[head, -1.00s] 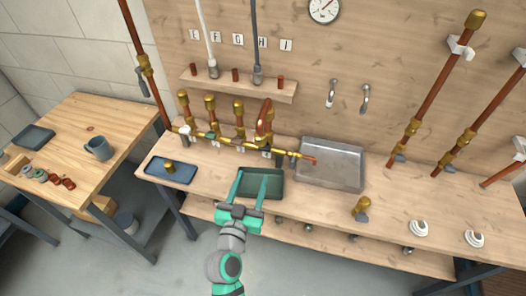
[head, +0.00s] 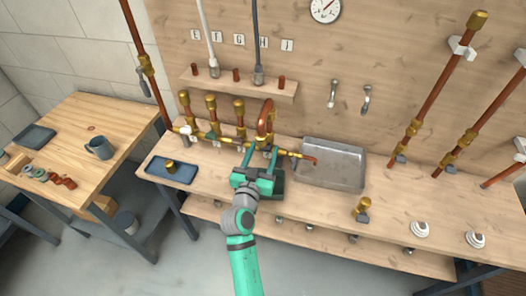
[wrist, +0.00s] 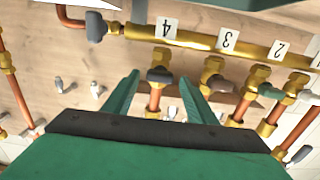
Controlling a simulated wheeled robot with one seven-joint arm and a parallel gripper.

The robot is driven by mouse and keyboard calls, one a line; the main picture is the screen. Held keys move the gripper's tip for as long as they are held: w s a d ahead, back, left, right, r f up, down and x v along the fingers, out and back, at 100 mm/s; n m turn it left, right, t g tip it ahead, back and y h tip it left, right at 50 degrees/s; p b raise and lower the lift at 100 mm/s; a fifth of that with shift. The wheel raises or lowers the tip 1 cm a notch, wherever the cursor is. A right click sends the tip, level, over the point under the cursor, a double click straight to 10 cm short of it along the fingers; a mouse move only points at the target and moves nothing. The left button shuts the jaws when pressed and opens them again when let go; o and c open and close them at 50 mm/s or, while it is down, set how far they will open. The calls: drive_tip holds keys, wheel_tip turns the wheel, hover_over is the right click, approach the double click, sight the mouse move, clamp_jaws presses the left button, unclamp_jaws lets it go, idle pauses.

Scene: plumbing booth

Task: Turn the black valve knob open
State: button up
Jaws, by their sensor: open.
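The black valve knob (wrist: 160,75) sits on a brass valve with a copper pipe, beside the card marked 4, in the wrist view. My gripper (wrist: 159,80) is open, with one green finger on each side of the knob in that picture. I cannot tell whether the fingers touch it or how deep they reach. In the head view my gripper (head: 261,158) is up at the right part of the brass manifold (head: 225,143). The knob is hard to make out there among the fingers and pipes.
A metal tray (head: 331,178) stands right of the gripper. A blue tray (head: 170,172) lies left on the bench.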

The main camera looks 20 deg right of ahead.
drive_tip(key=shift+w+d, duration=0.1)
drive_tip(key=c, duration=1.1)
drive_tip(key=shift+f, duration=0.1)
drive_tip(key=n, duration=0.8)
drive_tip(key=shift+a, duration=0.2)
drive_tip(key=n, duration=0.4)
drive_tip(key=shift+w+f+n, duration=0.15)
drive_tip(key=shift+n, duration=0.25)
drive_tip(key=shift+a+n, duration=0.1)
drive_tip(key=shift+n, duration=1.7)
